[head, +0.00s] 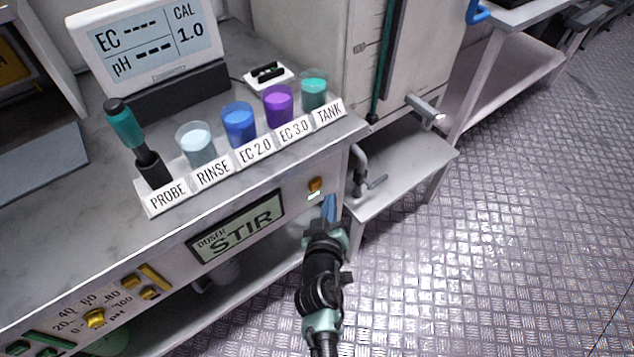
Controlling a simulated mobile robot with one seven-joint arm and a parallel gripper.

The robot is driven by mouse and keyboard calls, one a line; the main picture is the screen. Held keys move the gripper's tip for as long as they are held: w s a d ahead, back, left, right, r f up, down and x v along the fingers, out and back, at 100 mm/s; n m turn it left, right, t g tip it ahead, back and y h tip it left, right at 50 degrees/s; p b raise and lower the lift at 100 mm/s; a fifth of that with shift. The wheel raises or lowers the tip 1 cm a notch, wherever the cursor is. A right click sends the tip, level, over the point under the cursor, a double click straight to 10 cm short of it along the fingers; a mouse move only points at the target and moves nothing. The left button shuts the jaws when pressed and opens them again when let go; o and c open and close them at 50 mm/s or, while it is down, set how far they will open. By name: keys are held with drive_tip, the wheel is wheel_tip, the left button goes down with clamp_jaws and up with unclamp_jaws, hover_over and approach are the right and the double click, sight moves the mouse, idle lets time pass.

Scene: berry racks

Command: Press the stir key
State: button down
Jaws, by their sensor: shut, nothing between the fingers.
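The doser display (236,229) on the bench's front panel reads "STIR". To its right on the same panel is a small orange key (316,184) with a small pale, lit-looking label under it; the label is too small to read. It is the only key beside the display. My gripper (329,203) is shut and empty, its blue fingers pointing up at the panel just below and right of the orange key. It looks apart from the key, but the depth gap is hard to tell.
On the bench top stand a probe (126,128), several labelled cups such as the rinse cup (196,145), and an EC/pH meter (145,40). Yellow knobs (95,318) sit lower left. A grey side shelf (400,172) is right of the gripper; open metal floor lies beyond.

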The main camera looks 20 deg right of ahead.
drive_tip(key=shift+s+d+p, duration=0.3)
drive_tip(key=shift+s, duration=0.5)
drive_tip(key=shift+s+d+p, duration=0.25)
drive_tip(key=shift+s, duration=0.5)
